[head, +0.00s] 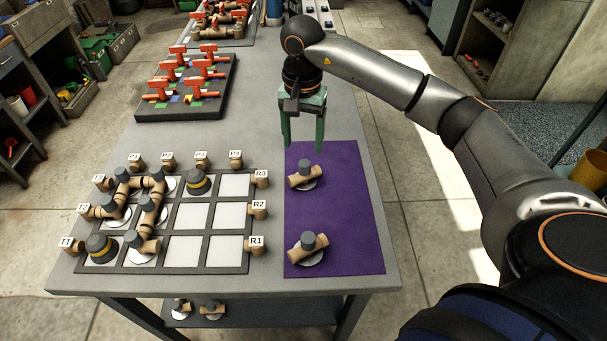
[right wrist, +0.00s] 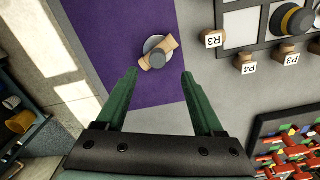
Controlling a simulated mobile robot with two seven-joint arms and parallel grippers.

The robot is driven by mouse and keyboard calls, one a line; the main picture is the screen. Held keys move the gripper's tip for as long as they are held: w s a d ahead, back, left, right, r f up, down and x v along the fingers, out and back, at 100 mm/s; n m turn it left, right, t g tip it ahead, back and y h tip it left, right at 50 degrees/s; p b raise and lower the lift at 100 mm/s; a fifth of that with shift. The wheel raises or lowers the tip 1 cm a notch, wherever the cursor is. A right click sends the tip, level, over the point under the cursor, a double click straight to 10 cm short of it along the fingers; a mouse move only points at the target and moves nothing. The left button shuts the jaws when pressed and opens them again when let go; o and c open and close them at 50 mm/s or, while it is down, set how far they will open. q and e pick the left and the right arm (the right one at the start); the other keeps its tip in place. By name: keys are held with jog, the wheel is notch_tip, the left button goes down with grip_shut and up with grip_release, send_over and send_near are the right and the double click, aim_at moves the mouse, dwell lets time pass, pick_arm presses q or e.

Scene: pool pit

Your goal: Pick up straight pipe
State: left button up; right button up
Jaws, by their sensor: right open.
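Two tan pipe pieces with grey knobs lie on the purple mat (head: 335,220). Both look straight. The far pipe piece (head: 305,177) sits on a pale round base near the mat's far end. The near pipe piece (head: 308,245) sits near the front end, also on a pale base. My right gripper (head: 303,144) is open and empty, with green fingers pointing down above the mat's far edge, behind the far pipe. In the right wrist view the far pipe (right wrist: 158,53) lies just beyond and between the open fingertips (right wrist: 159,74), apart from them. My left gripper is not in view.
A grid board (head: 207,186) with white cells, several joined pipes and labelled tan blocks lies left of the mat. A dark rack of red valves (head: 187,85) stands at the table's back left. Bare grey table (head: 250,130) lies between rack and mat.

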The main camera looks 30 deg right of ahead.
aim_at(305, 163)
jog(key=f+p, duration=0.1)
jog(key=f, duration=0.6)
jog(key=shift+s+f, duration=0.1)
jog(key=shift+s, duration=0.1)
jog(key=shift+c, duration=0.3)
jog(key=shift+d, duration=0.1)
grip_shut()
